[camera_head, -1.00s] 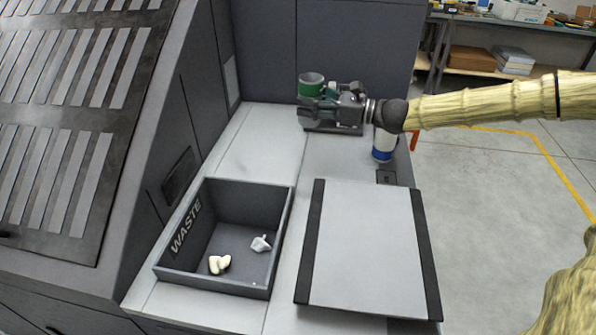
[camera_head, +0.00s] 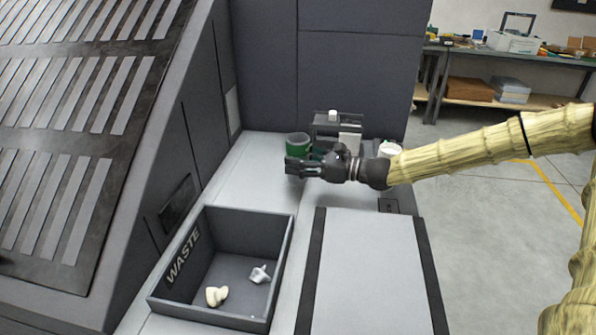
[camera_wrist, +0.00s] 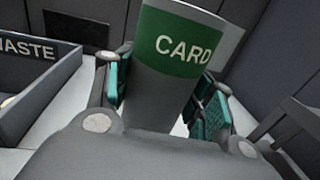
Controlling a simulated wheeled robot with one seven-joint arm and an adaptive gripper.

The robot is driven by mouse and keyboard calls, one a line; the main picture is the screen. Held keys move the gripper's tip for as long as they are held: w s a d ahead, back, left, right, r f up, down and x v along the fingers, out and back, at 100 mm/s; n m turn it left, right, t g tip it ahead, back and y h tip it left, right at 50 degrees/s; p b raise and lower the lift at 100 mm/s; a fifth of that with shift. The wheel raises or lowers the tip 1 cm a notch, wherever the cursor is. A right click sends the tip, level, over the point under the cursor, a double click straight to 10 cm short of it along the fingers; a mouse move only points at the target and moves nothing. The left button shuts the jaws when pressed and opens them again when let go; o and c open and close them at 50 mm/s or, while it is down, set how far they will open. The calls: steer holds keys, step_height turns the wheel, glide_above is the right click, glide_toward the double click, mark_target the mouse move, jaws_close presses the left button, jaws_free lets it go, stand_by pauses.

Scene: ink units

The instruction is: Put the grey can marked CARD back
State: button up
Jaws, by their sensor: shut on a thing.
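The grey can marked CARD (camera_wrist: 165,90) stands between my fingers in the wrist view, with a green band and white lettering near its top. In the head view its green band and rim (camera_head: 297,142) show just behind my fingers. My gripper (camera_head: 298,166) is shut on the can, above the light bench at the back left. The wrist view shows the teal finger pads of my gripper (camera_wrist: 163,95) on either side of the can. The can's lower part is hidden, so I cannot tell whether it touches the bench.
A dark stand (camera_head: 325,127) with a white-topped part is behind my gripper. A white-topped container (camera_head: 390,148) is partly hidden behind my arm. The WASTE bin (camera_head: 283,262) holds two pale pieces. A grey board (camera_head: 368,270) lies to its right. Bare bench lies left of my gripper.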

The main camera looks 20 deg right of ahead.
steer(key=shift+f, duration=1.95)
steer(key=shift+f, duration=0.2)
steer(key=o, duration=1.1)
steer(key=shift+r, duration=0.1)
steer(key=shift+r, duration=0.15)
steer(key=v, duration=1.2)
